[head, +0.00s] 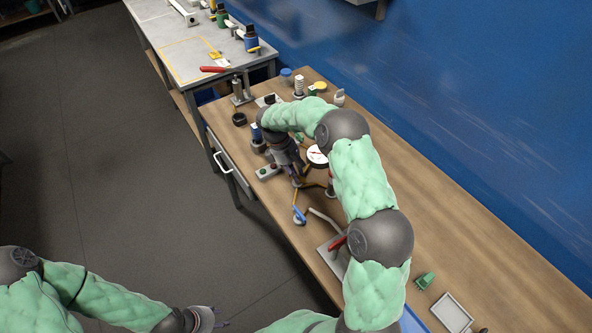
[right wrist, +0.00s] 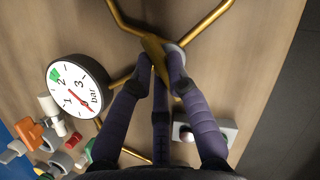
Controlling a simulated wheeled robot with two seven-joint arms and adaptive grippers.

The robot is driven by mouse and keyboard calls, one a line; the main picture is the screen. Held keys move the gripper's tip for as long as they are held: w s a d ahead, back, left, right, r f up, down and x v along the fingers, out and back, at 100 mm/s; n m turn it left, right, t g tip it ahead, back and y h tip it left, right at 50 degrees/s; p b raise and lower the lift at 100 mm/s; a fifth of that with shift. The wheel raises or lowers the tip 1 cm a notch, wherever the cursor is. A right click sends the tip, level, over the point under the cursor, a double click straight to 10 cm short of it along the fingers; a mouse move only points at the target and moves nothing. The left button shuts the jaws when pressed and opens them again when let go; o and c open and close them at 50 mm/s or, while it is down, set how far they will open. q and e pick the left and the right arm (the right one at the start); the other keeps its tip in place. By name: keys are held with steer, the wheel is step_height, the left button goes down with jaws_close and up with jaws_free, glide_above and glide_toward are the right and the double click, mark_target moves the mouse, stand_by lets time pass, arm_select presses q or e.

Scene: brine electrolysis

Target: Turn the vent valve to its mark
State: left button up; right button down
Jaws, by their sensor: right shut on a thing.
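My right gripper (right wrist: 163,68) is shut on a brass-yellow piece (right wrist: 151,46) where brass pipes meet, seemingly the vent valve's handle. A pale rounded part shows beside the fingertip. The valve's mark cannot be made out. In the head view my right gripper (head: 297,181) points down at the brass pipework (head: 317,184), and the forearm hides part of it. A round white pressure gauge (right wrist: 77,86) with a red needle and a green sector stands close beside the fingers; it also shows in the head view (head: 316,156). My left gripper (head: 207,319) is at the bottom edge, away from the table; its opening is unclear.
A blue-handled part (head: 299,215) sits on the near pipework. A small box with buttons (head: 268,171) lies at the table's front edge. A plate with a red handle (head: 333,250) lies nearer, partly behind my arm.

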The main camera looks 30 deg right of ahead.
steer(key=m+y+p, duration=0.1)
steer(key=m, duration=0.2)
steer(key=shift+d+m, duration=0.15)
steer(key=shift+m, duration=0.15)
steer(key=shift+m+g+y+p, duration=0.35)
steer(key=shift+m+y, duration=0.35)
steer(key=shift+m, duration=0.5)
steer(key=c, duration=1.2)
jaws_free()
steer(key=v, duration=1.2)
steer(key=shift+d, duration=0.1)
